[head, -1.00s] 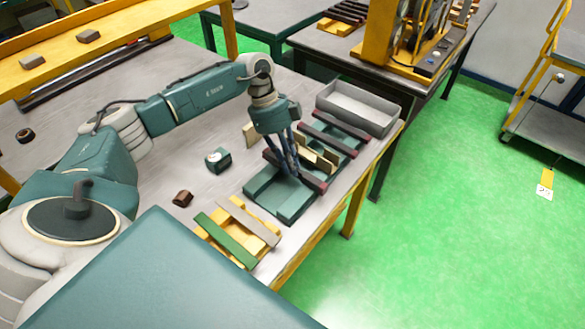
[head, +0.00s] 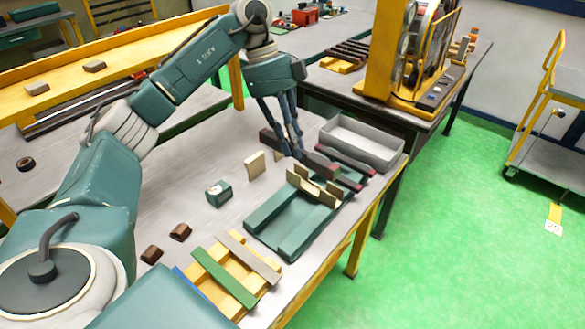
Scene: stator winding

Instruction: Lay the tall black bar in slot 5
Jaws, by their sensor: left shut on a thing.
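My left gripper (head: 297,153) is shut on a long dark bar (head: 271,141), whose left end sticks out beyond the fingers. The bar appears raised; the fingers and other dark pieces behind it make its right end hard to tell. The teal slotted fixture (head: 268,222) lies on the table nearer the camera, below and in front of the gripper. Tan upright pieces (head: 312,184) stand across its far part. Another dark bar with reddish ends (head: 345,160) lies beyond them. Slot numbers cannot be read. My right gripper is not in view.
A grey bin (head: 362,142) stands at the table's far right. A yellow rack (head: 213,274) with a green bar (head: 224,277) and a grey bar (head: 250,259) is in front. A teal box (head: 219,193), a tan block (head: 255,165) and small brown pieces (head: 180,232) lie left of the fixture.

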